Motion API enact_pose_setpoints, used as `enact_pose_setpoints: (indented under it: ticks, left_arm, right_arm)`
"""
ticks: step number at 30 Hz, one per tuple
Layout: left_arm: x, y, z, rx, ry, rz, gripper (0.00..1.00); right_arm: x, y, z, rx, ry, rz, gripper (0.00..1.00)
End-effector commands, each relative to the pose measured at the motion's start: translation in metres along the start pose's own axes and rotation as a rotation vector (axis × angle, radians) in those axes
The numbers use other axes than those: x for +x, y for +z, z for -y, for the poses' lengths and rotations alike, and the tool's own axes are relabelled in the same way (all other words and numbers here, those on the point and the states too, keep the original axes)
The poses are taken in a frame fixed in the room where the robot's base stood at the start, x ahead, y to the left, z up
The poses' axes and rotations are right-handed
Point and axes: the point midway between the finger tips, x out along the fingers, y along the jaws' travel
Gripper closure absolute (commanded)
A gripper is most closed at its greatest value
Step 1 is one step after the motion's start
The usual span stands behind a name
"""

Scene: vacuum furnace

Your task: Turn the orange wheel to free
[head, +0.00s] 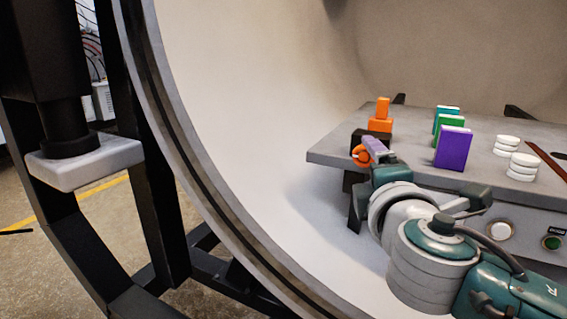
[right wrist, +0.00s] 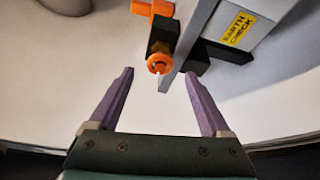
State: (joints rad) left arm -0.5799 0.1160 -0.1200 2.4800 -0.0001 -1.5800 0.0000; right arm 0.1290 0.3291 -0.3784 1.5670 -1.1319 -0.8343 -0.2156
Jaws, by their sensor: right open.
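The orange wheel (head: 359,156) is a small ring on the front of a dark block (head: 371,137) at the left end of the grey table. In the right wrist view the wheel (right wrist: 160,64) shows as a round orange knob with a pale centre pin, on the end of the black block (right wrist: 164,32). My right gripper (head: 371,147) is open with purple fingers. In the right wrist view its fingertips (right wrist: 160,75) are spread to the left and right of the wheel, apart from it. My left gripper is out of view.
The grey table (head: 325,154) stands inside the pale round chamber (head: 250,80). On it are an orange stepped piece (head: 381,122), a purple block (head: 453,148), green blocks (head: 447,123) and white discs (head: 522,167). A yellow label (right wrist: 238,28) shows on a grey panel.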

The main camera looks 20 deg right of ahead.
Motion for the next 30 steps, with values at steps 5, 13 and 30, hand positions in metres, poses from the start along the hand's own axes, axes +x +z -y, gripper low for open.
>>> enact_pose_setpoints:
  ticks: [5, 13, 30]
  left_arm:
    - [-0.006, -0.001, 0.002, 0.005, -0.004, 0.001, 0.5]
    - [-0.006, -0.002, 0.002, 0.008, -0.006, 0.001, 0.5]
    - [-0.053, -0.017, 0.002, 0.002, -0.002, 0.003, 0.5]
  right_arm:
    - [-0.032, 0.0, 0.0, -0.001, -0.002, -0.002, 0.18]
    - [-0.045, 0.0, 0.0, -0.001, 0.001, 0.0, 0.18]
    - [-0.068, 0.023, -0.023, 0.187, -0.149, 0.06, 0.18]
